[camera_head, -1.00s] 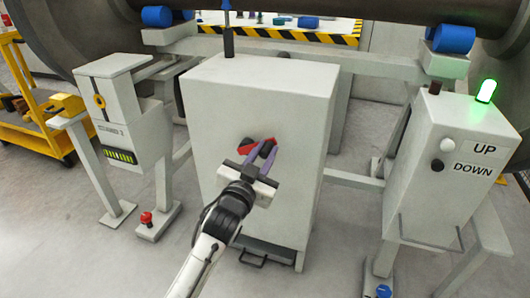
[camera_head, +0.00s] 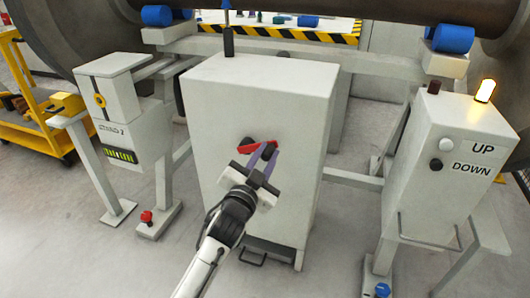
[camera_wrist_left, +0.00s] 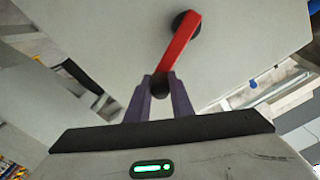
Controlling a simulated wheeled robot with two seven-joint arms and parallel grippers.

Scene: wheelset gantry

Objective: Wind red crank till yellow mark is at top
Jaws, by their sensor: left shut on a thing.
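The red crank (camera_head: 257,147) is on the front face of the light grey cabinet (camera_head: 225,110). In the left wrist view its red arm (camera_wrist_left: 179,48) runs from a dark round hub (camera_wrist_left: 186,23) to a dark handle (camera_wrist_left: 160,87). My left gripper (camera_head: 265,158) reaches up to the crank from below. Its purple fingers (camera_wrist_left: 160,90) are shut on the crank's handle. The big dark wheelset (camera_head: 370,15) lies across the top, cut off by the picture edge. I cannot make out the yellow mark on it. My right gripper is not in view.
A control box (camera_head: 455,160) with UP and DOWN buttons stands at right, its lamp (camera_head: 485,90) amber. A grey unit (camera_head: 115,105) with a yellow ring stands at left, near a yellow cart (camera_head: 35,130). Blue rollers (camera_head: 453,39) sit under the wheelset. Floor in front is partly clear.

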